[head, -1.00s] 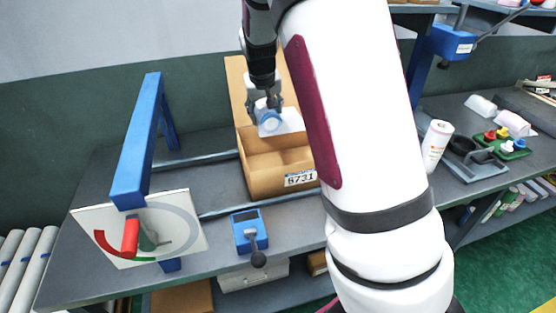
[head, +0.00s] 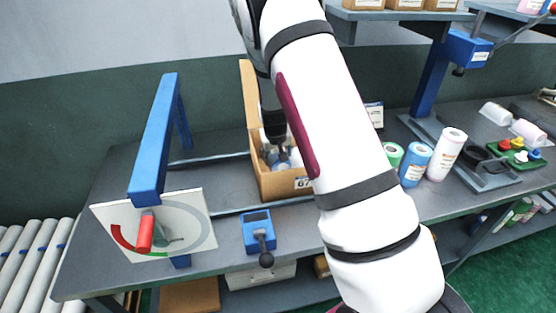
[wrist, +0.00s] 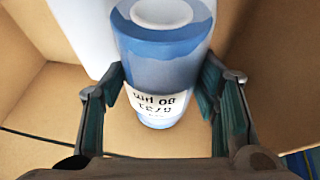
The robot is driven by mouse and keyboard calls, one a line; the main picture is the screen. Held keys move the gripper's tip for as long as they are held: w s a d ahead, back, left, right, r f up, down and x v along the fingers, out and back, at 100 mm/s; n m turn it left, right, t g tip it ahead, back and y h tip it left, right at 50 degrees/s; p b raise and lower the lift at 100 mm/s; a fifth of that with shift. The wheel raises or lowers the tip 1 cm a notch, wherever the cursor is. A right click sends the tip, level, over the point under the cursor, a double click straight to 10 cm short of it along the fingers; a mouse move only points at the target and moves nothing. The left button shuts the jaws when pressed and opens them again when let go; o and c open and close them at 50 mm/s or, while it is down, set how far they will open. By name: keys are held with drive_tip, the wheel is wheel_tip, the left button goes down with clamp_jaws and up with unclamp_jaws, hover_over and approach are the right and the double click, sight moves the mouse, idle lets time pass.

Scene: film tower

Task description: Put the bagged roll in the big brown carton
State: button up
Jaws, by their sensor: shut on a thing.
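The big brown carton (head: 290,184) stands open on the grey bench, its tall back flap raised. It is partly hidden behind my arm. My gripper (head: 280,160) is down inside the carton's opening. In the wrist view my gripper (wrist: 165,95) is shut on a blue roll (wrist: 165,55) with a white printed label, one finger on each side. The roll also shows small in the head view (head: 283,163). Cardboard walls (wrist: 40,110) surround it in the wrist view. Whether the roll touches the carton floor I cannot tell.
A blue frame (head: 150,140) with a dial plate (head: 185,222) stands left of the carton. A blue lever box (head: 257,230) sits in front. Blue (head: 416,163) and white (head: 446,155) rolls stand to the right.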

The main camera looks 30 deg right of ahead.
drive_tip(key=shift+f, duration=1.25)
drive_tip(key=shift+f, duration=0.1)
drive_tip(key=o, duration=1.1)
drive_tip(key=shift+f, duration=0.1)
drive_tip(key=shift+o, duration=0.2)
